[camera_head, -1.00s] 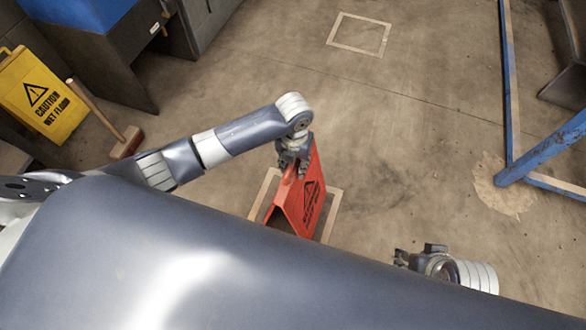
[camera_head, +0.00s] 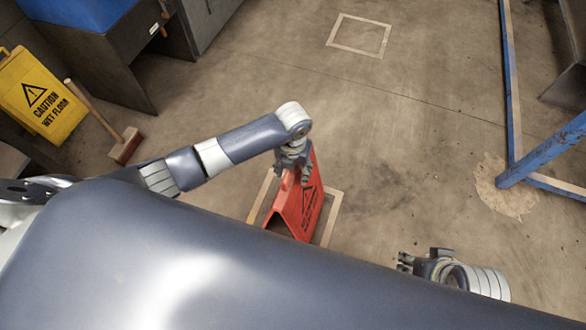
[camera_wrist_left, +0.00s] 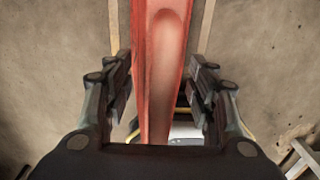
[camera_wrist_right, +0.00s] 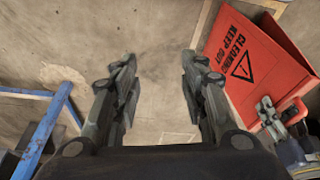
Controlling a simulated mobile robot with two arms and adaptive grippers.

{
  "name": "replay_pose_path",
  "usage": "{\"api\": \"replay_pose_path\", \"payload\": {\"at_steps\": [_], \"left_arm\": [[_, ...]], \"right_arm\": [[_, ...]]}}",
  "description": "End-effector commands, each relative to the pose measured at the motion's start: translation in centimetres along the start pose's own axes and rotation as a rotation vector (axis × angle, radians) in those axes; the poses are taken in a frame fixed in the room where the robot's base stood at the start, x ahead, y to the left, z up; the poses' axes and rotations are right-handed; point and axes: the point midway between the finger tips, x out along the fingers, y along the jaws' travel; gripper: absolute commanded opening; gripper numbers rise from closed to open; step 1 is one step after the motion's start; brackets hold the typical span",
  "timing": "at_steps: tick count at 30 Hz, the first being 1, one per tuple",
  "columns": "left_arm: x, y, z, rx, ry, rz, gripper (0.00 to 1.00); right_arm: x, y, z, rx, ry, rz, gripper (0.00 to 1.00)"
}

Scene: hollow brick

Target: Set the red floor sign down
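The red floor sign (camera_head: 308,212) stands spread on the floor, inside or over a tan taped outline (camera_head: 330,222) that it partly covers. My left gripper (camera_head: 293,172) is at the sign's top edge. In the left wrist view, the sign (camera_wrist_left: 163,75) lies between the fingers, with a gap on each side, so the gripper is open around it. My right gripper (camera_wrist_right: 158,90) is open and empty, apart from the sign. The right wrist view shows the sign's lettered face (camera_wrist_right: 250,62). My own body hides the floor nearest me.
A blue metal frame (camera_head: 545,150) stands at the right. Another taped outline (camera_head: 331,40) lies empty farther off, with clear floor between.

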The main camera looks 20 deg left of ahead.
Motion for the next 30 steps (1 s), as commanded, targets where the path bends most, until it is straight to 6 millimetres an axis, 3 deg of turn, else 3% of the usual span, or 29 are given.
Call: {"api": "replay_pose_path", "payload": {"at_steps": [8,15,18,30], "left_arm": [[-0.3,0.0,0.0,0.000,0.000,0.000,0.52],[-4.1,0.0,0.1,0.001,-0.004,0.000,0.52],[-5.5,0.0,0.1,0.000,-0.003,-0.001,0.52],[-11.1,0.0,0.1,0.000,-0.001,0.000,0.52]], "right_arm": [[-0.1,0.0,0.0,0.000,0.000,0.000,0.40],[-0.8,0.0,-0.6,0.000,0.007,-0.001,0.40],[2.2,-0.1,-0.5,0.000,-0.013,-0.004,0.40],[8.1,-0.4,0.8,-0.005,-0.046,-0.009,0.40]]}}
